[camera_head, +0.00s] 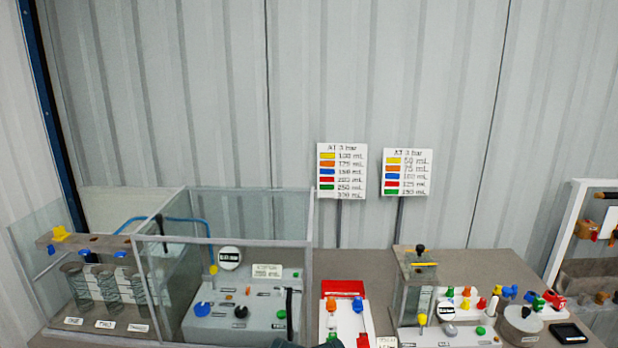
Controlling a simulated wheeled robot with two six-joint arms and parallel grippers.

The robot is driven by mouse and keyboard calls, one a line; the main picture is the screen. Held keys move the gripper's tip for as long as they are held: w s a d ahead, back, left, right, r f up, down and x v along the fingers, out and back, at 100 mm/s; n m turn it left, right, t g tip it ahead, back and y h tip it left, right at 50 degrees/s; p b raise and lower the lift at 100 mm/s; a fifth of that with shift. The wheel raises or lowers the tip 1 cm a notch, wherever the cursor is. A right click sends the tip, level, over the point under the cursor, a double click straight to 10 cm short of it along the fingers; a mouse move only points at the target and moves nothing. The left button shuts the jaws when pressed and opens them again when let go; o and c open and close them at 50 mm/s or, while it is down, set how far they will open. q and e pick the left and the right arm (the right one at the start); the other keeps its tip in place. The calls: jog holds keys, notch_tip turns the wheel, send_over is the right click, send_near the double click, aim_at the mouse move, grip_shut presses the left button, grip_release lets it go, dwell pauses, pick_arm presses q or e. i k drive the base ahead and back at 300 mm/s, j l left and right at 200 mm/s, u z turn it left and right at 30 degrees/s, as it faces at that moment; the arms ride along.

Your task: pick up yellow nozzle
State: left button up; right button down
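Several yellow pieces show, and I cannot tell for sure which is the yellow nozzle. A yellow piece (60,233) sits on the brown shelf of the left glass rig. Small yellow pieces (449,291) are among the coloured nozzles on the white rack at the right. A yellow knob (422,320) stands on the right rig's base, and another yellow knob (213,270) is on the left control panel. Neither gripper can be made out. Small dark shapes at the bottom edge are cut off and too little shows to name them.
A glass-walled rig (250,190) fills the left of the table, with a grey control panel (240,318) inside. A red-and-white tray (343,289) with coloured pieces stands at the middle front. Two sign boards (341,171) stand behind. Bare brown table (370,262) lies between the rigs.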

aim_at(60, 234)
jog(key=u, duration=1.45)
jog(key=i+j, duration=0.65)
jog(key=j, duration=0.2)
jog(key=i+j+z, duration=0.1)
jog(key=i+j, duration=0.25)
jog(key=j+z, duration=0.1)
jog(key=z, duration=1.15)
